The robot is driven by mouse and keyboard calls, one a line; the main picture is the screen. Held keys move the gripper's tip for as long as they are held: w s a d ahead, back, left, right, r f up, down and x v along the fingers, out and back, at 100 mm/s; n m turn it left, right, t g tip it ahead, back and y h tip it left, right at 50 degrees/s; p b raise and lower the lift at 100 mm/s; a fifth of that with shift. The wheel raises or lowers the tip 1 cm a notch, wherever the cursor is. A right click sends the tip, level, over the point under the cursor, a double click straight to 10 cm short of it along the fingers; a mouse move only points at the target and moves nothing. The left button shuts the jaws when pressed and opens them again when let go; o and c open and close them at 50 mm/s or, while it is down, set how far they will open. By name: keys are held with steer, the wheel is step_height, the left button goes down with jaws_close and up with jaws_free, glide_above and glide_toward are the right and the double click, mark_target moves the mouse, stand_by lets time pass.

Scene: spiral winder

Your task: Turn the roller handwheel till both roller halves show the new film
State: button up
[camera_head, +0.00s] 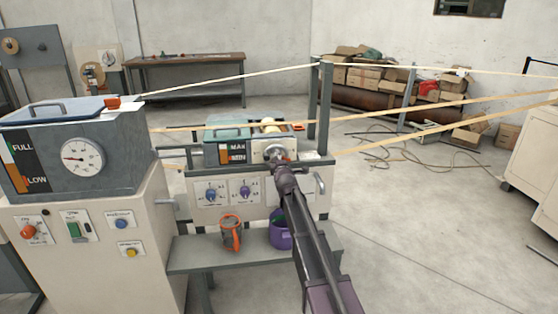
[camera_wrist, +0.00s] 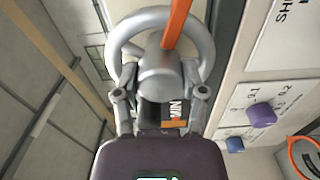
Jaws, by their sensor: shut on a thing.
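The roller handwheel (camera_wrist: 121,38) is a grey ring with a thick round hub (camera_wrist: 160,78). In the head view the handwheel (camera_head: 268,150) sits on the front of the winder, partly covered by my arm. My gripper (camera_wrist: 160,88) is shut on the hub, one finger on each side; it also shows in the head view (camera_head: 280,161). An orange bar (camera_wrist: 176,22) crosses the ring in the wrist view. The pale roller (camera_head: 268,122) shows small above the handwheel; I cannot tell what film its halves show.
A tank with a FULL/LOW gauge (camera_head: 82,157) stands left. A lower MAX/MIN box (camera_head: 222,152) sits beside the handwheel. Dial knobs (camera_head: 212,194) are below. Pale strands (camera_head: 440,104) stretch right.

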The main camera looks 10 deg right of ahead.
steer(key=m, duration=0.7)
steer(key=shift+w+a, duration=0.1)
steer(key=shift+w, duration=0.15)
steer(key=m, duration=0.8)
steer(key=shift+w, duration=0.1)
steer(key=m, duration=0.4)
steer(key=shift+a, duration=0.1)
steer(key=m, duration=0.3)
steer(key=shift+m, duration=0.4)
steer(key=m, duration=0.3)
steer(key=shift+m, duration=0.3)
steer(key=shift+o, duration=0.2)
steer(key=shift+r+m, duration=0.1)
steer(key=shift+m, duration=1.7)
